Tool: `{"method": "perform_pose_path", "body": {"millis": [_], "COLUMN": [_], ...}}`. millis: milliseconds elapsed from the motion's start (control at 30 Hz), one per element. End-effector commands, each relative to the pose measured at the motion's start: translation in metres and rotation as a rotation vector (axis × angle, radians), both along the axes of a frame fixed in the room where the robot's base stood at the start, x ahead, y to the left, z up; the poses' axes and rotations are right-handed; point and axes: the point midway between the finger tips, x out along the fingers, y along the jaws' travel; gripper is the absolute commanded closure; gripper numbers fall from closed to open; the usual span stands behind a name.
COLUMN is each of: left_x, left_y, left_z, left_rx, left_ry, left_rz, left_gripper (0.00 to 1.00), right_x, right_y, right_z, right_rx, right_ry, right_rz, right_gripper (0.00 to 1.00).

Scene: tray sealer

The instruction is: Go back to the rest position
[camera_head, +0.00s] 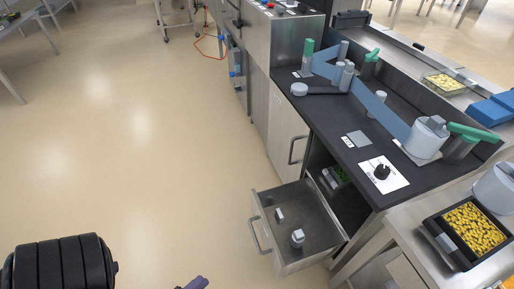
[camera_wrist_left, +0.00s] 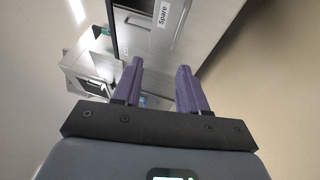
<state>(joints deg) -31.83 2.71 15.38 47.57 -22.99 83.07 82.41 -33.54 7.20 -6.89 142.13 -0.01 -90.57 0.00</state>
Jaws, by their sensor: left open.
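My left gripper (camera_wrist_left: 158,85) is open and empty in the left wrist view, its two purple fingers apart over bare floor and the front of a cabinet. In the head view only a purple fingertip of it (camera_head: 197,284) shows at the bottom edge, low over the floor and left of the open drawer (camera_head: 283,258). My right gripper is in neither view. The tray sealer bench (camera_head: 318,117), with a black top, blue belt-like strips and green-handled parts, stands to the right, apart from the gripper.
The open drawer juts into the aisle and holds small grey-white parts (camera_head: 297,237). A tray of yellow pieces (camera_head: 470,229) sits at the lower right. A drawer front labelled "Spare" (camera_wrist_left: 150,22) shows in the wrist view. The floor (camera_head: 140,130) on the left is clear.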

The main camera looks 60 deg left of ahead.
Motion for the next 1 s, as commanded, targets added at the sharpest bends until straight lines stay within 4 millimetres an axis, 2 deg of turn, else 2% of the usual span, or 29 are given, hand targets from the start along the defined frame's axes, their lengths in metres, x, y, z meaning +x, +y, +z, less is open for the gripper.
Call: {"method": "perform_pose_path", "body": {"millis": [33,167,267,333,467,600,700,833,1000], "left_x": [0.003,0.013,0.029,0.047,0.103,0.172,0.211,0.247,0.271], "left_y": [-0.001,-0.005,-0.01,-0.016,-0.039,-0.074,-0.096,-0.119,-0.139], "left_z": [0.017,0.048,0.084,0.116,0.19,0.264,0.308,0.36,0.42], "left_rx": [0.0,0.002,0.011,0.022,0.082,0.248,0.395,0.59,0.834], "left_ry": [-0.005,-0.035,-0.085,-0.12,-0.13,-0.05,0.034,0.154,0.325], "left_rz": [-0.006,-0.028,-0.055,-0.082,-0.163,-0.242,-0.279,-0.315,-0.361], "left_gripper": [0.58,0.58,0.58,0.58,0.58,0.58,0.58,0.58,0.58], "right_x": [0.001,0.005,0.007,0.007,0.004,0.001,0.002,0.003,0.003], "right_y": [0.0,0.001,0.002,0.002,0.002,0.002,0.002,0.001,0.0], "right_z": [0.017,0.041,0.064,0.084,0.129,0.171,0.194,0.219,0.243], "right_rx": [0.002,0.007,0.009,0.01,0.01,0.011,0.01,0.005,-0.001], "right_ry": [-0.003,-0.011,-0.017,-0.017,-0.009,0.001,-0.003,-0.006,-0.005], "right_rz": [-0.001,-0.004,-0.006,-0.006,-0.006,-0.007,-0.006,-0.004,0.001], "right_gripper": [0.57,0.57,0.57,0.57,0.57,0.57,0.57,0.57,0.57]}}
